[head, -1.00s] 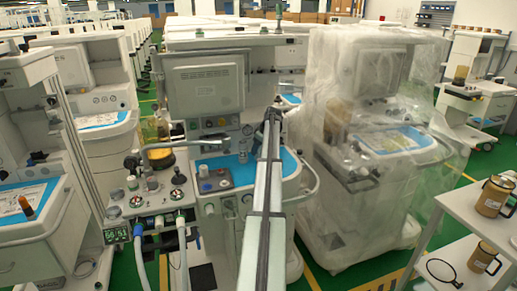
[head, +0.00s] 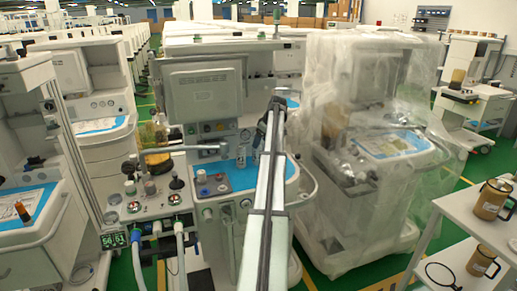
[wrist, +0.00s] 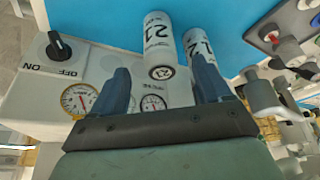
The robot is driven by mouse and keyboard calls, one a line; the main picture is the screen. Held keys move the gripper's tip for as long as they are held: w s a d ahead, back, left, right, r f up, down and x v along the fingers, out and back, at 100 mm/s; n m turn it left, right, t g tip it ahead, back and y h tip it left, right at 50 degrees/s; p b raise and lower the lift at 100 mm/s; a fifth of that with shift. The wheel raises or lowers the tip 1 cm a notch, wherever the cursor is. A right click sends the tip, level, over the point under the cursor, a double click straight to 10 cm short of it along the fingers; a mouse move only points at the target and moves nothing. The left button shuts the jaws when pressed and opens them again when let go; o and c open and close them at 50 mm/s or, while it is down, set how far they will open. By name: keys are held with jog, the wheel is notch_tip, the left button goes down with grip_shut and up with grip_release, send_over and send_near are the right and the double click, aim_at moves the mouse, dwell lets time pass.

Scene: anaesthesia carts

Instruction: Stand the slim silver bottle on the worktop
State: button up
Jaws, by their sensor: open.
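Two pale silver-white bottles show in the wrist view, both with large black numerals. One bottle (wrist: 160,42) appears between my finger lines, its round end towards me. The other bottle (wrist: 197,42) is to its right, partly hidden by my right finger. My gripper (wrist: 158,65) is open, and I see no contact with either bottle; the depth gap is unclear. In the head view a slim silver bottle (head: 241,156) is upright on the blue worktop (head: 243,178), left of my arm. I cannot tell which wrist-view bottle is this one.
Gauges (wrist: 78,98) and a black ON/OFF knob (wrist: 58,46) are close to my left finger. A plastic-covered cart (head: 375,150) is on the right. A side table (head: 465,215) holds amber mugs (head: 492,198).

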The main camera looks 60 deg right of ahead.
jog(key=shift+v, duration=2.1)
